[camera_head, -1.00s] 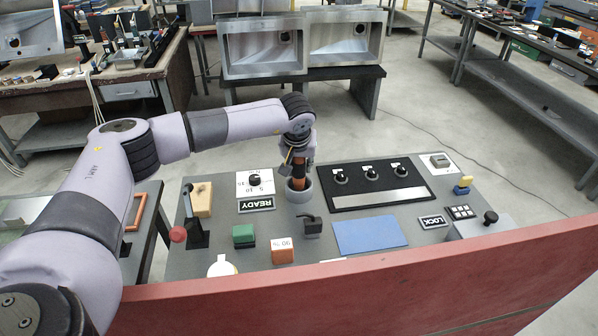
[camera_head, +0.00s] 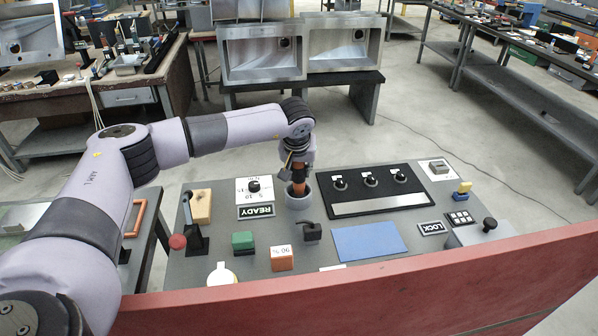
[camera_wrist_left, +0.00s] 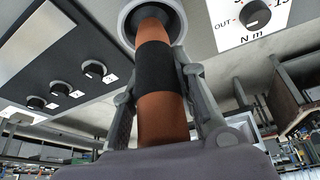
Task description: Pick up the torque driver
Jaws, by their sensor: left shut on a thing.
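The torque driver (camera_wrist_left: 163,115) has an orange-brown handle with a dark band around it. In the left wrist view it stands between the two fingers of my left gripper (camera_wrist_left: 155,75), which is shut on it. In the head view my left gripper (camera_head: 299,172) is above the grey round holder (camera_head: 298,202), and a bit of the orange handle (camera_head: 299,188) shows below the fingers. The driver's lower end is inside or just at the holder's mouth; its tip is hidden. The holder's rim also shows in the left wrist view (camera_wrist_left: 124,22). My right gripper is not in view.
A dial plate (camera_head: 268,184) and a READY sign (camera_head: 256,211) lie left of the holder. A black panel with several knobs (camera_head: 362,200) is close on its right. A black-handled lever (camera_head: 312,231) and an orange block (camera_head: 281,258) are in front. A blue pad (camera_head: 369,240) lies flat.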

